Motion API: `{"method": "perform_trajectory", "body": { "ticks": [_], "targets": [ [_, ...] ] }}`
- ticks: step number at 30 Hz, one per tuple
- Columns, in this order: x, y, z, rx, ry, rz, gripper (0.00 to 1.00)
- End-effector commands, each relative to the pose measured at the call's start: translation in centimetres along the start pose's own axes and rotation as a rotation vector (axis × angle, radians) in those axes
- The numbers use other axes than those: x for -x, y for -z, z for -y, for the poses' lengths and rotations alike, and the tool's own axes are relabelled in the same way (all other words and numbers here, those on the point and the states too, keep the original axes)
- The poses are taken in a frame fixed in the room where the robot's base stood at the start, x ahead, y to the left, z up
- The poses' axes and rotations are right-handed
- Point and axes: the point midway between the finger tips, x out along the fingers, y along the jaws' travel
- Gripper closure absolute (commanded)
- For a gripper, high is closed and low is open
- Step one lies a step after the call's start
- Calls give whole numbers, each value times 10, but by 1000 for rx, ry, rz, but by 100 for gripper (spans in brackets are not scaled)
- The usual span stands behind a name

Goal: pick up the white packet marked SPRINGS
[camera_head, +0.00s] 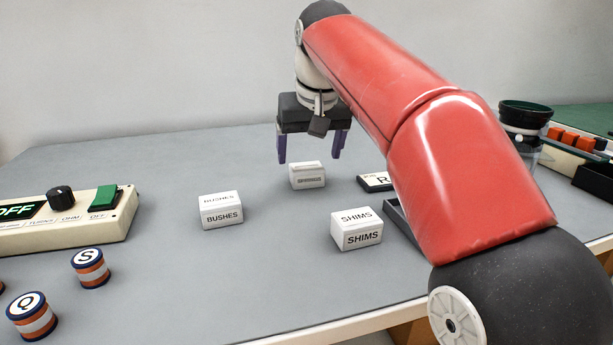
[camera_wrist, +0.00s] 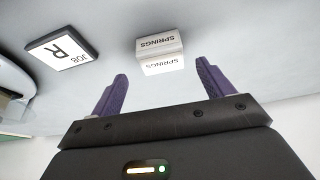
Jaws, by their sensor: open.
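The white packet marked SPRINGS (camera_head: 307,178) stands on the grey table in the head view, behind and between the two other white packets. Its lettering is too small to read there. In the wrist view the SPRINGS packet (camera_wrist: 159,54) shows clearly, upside down, with its name on two faces. My gripper (camera_head: 310,160) is open, its purple fingers pointing down near the packet. In the wrist view the two fingertips (camera_wrist: 161,73) stand wide apart, with the packet beyond them and between their lines. Nothing is held.
A BUSHES packet (camera_head: 221,212) stands to the left and a SHIMS packet (camera_head: 357,231) to the right, nearer the front. A JOB R plate (camera_wrist: 63,51) lies beside the SPRINGS packet. A meter box (camera_head: 113,222) and striped spools (camera_head: 90,268) are at left.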

Motion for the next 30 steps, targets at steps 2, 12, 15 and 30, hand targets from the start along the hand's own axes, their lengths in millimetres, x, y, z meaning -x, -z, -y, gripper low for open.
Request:
{"method": "perform_trajectory", "body": {
  "ticks": [2, 12, 15, 30],
  "targets": [
    [-11, -2, 1, 0, 0, 2, 20],
    [-47, -3, 3, 0, 0, 0, 20],
    [-46, -2, 3, 0, 0, 0, 20],
    [-46, -2, 3, 0, 0, -1, 70]
  ]
}}
